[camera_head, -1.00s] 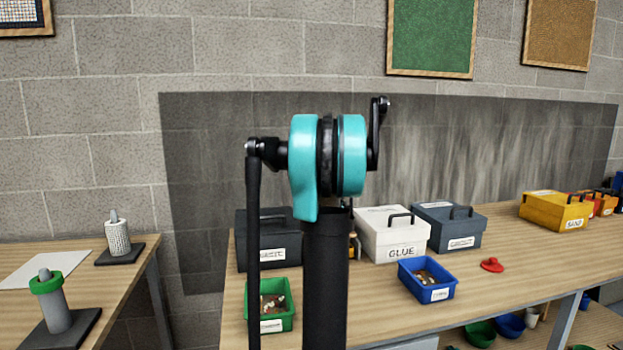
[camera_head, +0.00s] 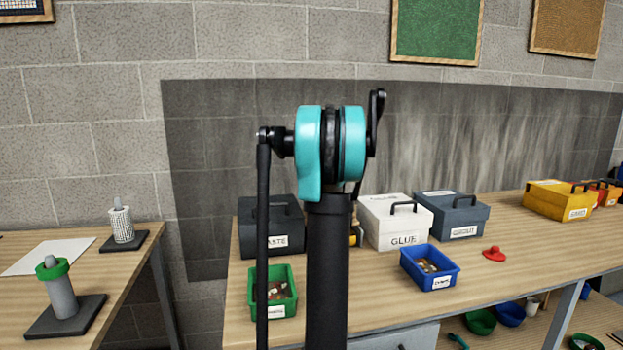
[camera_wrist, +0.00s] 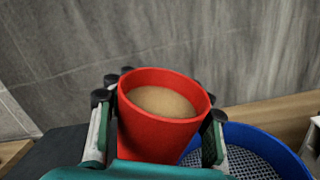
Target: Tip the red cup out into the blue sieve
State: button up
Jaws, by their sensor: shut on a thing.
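The red cup (camera_wrist: 160,138) is held between the two fingers of my gripper (camera_wrist: 158,130) in the wrist view. It looks upright or only slightly tilted and holds a tan, sand-like fill (camera_wrist: 162,101). The blue sieve (camera_wrist: 262,141) is below and to the right of the cup in the wrist view, and its mesh floor shows in part. The cup hides the sieve's left side. In the head view my gripper, the red cup and the sieve cannot be made out; my own arm fills the middle.
A green bin (camera_head: 285,309) and a blue bin (camera_head: 445,281) with small pieces stand on the wooden bench. Behind are a white GLUE box (camera_head: 385,228) and grey boxes. A red lid-like thing (camera_head: 494,254) lies to the right, with clear bench around it.

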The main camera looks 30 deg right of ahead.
jog(key=d+f+m+h, duration=0.1)
jog(key=m, duration=0.4)
jog(key=f+m+h, duration=0.1)
jog(key=m, duration=0.5)
jog(key=s+d+m+h, duration=0.1)
jog(key=m, duration=0.5)
jog(key=shift+s+d+f+h, duration=0.1)
jog(key=shift+d+f+h, duration=0.2)
jog(key=shift+f+h, duration=0.1)
jog(key=shift+r, duration=0.35)
